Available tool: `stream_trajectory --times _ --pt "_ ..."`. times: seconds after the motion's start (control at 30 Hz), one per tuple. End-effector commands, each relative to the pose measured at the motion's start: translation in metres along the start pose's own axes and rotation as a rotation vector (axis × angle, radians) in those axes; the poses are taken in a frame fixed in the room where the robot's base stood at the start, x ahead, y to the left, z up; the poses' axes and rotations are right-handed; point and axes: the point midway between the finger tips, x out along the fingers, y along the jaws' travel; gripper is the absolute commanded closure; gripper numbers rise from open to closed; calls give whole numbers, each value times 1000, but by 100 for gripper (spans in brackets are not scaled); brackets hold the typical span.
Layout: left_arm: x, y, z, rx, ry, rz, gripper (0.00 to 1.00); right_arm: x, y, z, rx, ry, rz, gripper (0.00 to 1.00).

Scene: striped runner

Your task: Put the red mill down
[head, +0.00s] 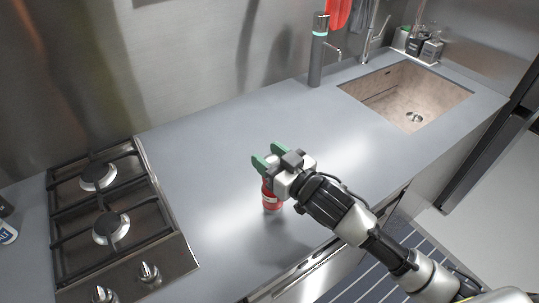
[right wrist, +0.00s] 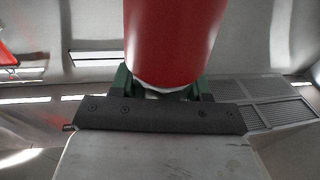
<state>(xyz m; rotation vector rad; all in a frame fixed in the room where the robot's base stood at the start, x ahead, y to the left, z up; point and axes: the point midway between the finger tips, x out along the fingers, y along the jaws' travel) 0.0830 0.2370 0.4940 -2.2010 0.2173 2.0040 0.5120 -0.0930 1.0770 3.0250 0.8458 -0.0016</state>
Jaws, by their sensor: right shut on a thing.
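The red mill (head: 271,199) is at the middle of the grey counter, upright, below and partly behind my right gripper (head: 268,163). My right gripper is shut on it near its top. In the right wrist view the red mill (right wrist: 172,40) fills the top centre, between the green fingers (right wrist: 165,85) of my gripper. I cannot tell for sure whether its base touches the counter. My left gripper is not in view.
The grey counter (head: 215,150) is clear around the mill. A gas hob (head: 110,215) lies at the left, a sink (head: 405,95) at the back right. A dark grey cylinder (head: 316,62) stands at the back. Bottles (head: 415,42) stand beyond the sink.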

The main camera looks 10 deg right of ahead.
Motion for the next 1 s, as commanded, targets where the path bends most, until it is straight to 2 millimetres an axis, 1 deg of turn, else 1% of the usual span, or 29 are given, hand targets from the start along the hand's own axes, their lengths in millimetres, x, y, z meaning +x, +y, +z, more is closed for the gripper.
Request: stream_trajectory --times 0.17,0.2,0.37,0.6,0.7,0.77,0.87,1.0 --pt "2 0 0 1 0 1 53 0 0 3 1 1 0 97" --pt "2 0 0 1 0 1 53 0 0 4 1 0 1 52" --pt "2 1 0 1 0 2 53 0 0 3 0 0 1 28" --pt "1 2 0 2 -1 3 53 0 0 2 0 0 0 28" --pt "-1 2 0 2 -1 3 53 0 0 -3 -1 2 0 28" --pt "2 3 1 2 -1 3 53 -7 0 1 0 0 0 28" --pt "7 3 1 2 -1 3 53 -24 0 3 -1 -2 0 28" --pt "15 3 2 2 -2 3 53 -56 0 4 0 -4 0 28"
